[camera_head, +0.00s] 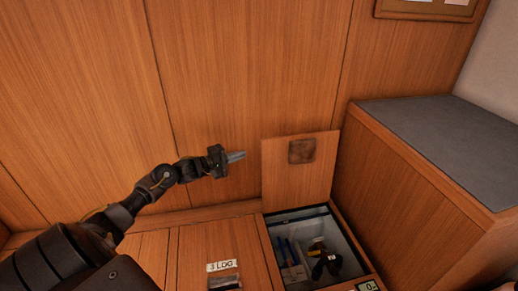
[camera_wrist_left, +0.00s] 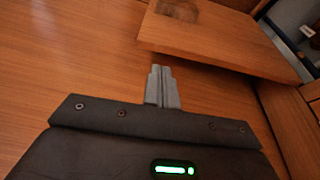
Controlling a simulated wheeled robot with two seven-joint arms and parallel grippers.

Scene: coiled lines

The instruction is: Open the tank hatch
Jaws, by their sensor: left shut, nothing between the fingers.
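The wooden hatch (camera_head: 284,178) stands raised against the back wall, with a dark square patch on its face. In the left wrist view the hatch (camera_wrist_left: 225,42) shows as a tilted panel at the upper right. Below it the tank opening (camera_head: 268,240) is uncovered. My left gripper (camera_head: 241,156) is shut and empty, just left of the hatch's upper left edge, and points right. In the left wrist view its closed fingers (camera_wrist_left: 162,73) end a little below the hatch's edge, with no clear contact. My right gripper is not in view.
Inside the opening lie blue tools (camera_head: 289,252) and a dark object with yellow parts (camera_head: 325,262). A closed wooden lid labelled "3 LOG" (camera_head: 221,266) is to the left. A small display (camera_head: 368,286) is at the lower right. A grey-topped wooden cabinet (camera_head: 440,135) bounds the right side.

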